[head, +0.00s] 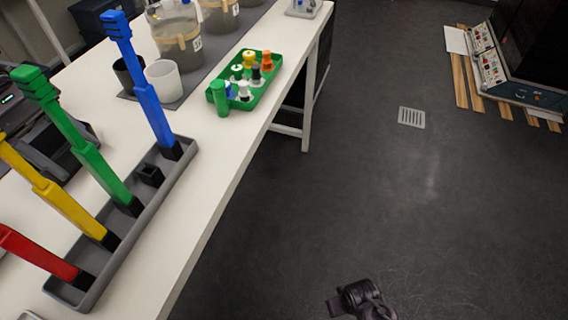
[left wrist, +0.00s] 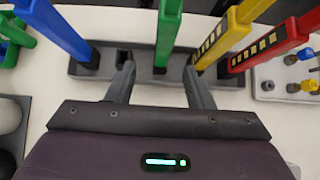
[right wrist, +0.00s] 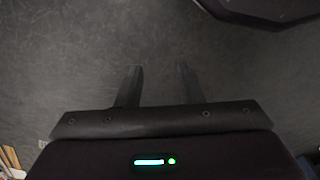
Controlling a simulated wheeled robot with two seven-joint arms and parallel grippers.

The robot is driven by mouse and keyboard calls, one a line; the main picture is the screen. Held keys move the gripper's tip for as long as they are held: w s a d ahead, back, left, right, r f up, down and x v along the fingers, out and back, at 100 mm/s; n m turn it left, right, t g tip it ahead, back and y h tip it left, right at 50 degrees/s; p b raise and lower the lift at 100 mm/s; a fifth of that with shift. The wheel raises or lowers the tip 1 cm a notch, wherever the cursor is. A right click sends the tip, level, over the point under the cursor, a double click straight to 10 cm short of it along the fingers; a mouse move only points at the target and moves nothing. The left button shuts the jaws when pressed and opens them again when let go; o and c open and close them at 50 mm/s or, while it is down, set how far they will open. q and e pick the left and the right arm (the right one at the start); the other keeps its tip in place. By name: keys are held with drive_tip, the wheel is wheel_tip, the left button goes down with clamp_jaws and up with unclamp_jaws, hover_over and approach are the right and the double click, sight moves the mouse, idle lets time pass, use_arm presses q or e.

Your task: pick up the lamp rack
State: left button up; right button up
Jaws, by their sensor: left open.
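The lamp rack (head: 110,262) is a long grey tray on the white table's near edge. Blue (head: 150,100), green (head: 90,160), yellow (head: 65,205) and red (head: 40,255) lamps stand in it, with an empty socket (head: 150,174) between blue and green. The rack also spans the left wrist view (left wrist: 145,92). My left gripper (head: 75,152) is open on the rack's left side in the head view, partly behind the green lamp. In the left wrist view its fingers (left wrist: 158,72) point at the rack, either side of the green lamp (left wrist: 166,35). My right gripper (right wrist: 157,75) is open and empty over the floor.
A green tray (head: 214,92) with coloured bottles stands farther along the table. Nearby are a white cup (head: 164,80) and glass vessels (head: 177,38). In the left wrist view, a pale holder (left wrist: 265,83) with small knobs is at the right.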

sight(119, 197)
use_arm(q)
wheel_tip(119, 197, down, 4)
drive_tip(key=shift+f+b, duration=0.1)
drive_tip(key=shift+b, duration=0.95)
drive_tip(key=shift+s+d+f, duration=0.15)
drive_tip(key=shift+d+f, duration=0.05)
drive_tip(key=shift+d, duration=0.1)
drive_tip(key=x, duration=0.6)
drive_tip(key=shift+s+a+f, duration=0.1)
drive_tip(key=shift+f, duration=0.45)
use_arm(e)
drive_tip(key=shift+w+a+r, duration=0.2)
drive_tip(key=shift+w+r, duration=0.15)
drive_tip(key=shift+r, duration=0.2)
drive_tip(key=shift+w+a+r, duration=0.15)
drive_tip(key=shift+w+r, duration=0.2)
drive_tip(key=shift+r, duration=0.2)
use_arm(q)
drive_tip(key=shift+c, duration=0.2)
clamp_jaws()
